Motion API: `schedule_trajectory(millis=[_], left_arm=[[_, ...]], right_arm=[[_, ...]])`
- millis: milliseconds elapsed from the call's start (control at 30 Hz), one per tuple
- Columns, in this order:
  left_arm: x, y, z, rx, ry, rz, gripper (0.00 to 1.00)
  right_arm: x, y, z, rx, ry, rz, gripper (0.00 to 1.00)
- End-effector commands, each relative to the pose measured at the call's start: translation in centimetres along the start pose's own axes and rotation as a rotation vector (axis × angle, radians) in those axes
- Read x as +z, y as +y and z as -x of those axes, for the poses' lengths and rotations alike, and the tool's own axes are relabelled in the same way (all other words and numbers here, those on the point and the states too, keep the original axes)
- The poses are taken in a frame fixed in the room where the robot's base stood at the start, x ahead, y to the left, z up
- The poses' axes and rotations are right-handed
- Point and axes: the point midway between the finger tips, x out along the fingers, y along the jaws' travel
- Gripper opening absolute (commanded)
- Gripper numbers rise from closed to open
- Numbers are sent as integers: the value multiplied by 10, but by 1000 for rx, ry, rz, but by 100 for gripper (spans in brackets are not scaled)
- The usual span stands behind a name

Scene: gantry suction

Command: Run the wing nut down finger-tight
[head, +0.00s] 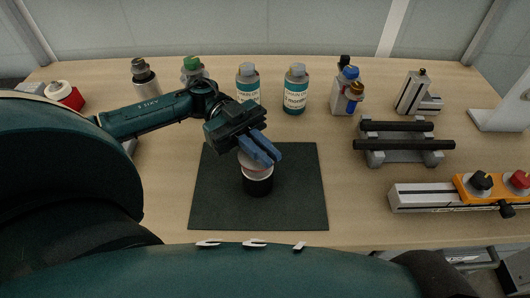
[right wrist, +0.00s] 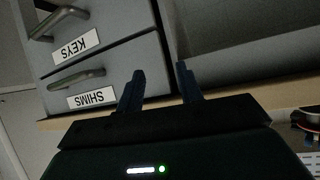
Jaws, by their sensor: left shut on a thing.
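No wing nut can be made out in either view. A dark jar (head: 258,186) with a pale, pinkish top (head: 251,167) stands upright on the black mat (head: 305,200) in the head view. My left gripper (head: 268,158) reaches in from the left above the jar. Its blue fingers are closed at the jar's pale top and hide part of it. My right gripper (right wrist: 159,67) shows in the right wrist view with its two fingers apart and nothing between them.
Labelled bottles (head: 295,90) stand along the back. Grey V-blocks (head: 402,155) hold dark bars at right, behind a rail (head: 420,196) with an orange block (head: 490,187) and knobs. Drawers (right wrist: 95,60) marked KEYS and SHIMS lie beyond my right gripper. The mat around the jar is clear.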

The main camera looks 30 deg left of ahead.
Motion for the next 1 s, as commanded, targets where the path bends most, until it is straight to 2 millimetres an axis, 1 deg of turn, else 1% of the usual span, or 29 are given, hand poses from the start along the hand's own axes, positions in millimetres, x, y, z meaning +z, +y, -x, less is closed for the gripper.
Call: schedule_trajectory(millis=[33,500,700,1000], left_arm=[[2,-1,0,47,-1,-5,0],[3,7,1,471,0,-1,0],[4,10,2,598,-1,0,0],[2,11,3,699,0,1,0]], right_arm=[[4,0,-3,-4,2,-5,36],[19,0,-11,-7,12,-60,36],[21,0,-16,-10,30,-89,36],[28,-1,-19,-18,35,-109,36]])
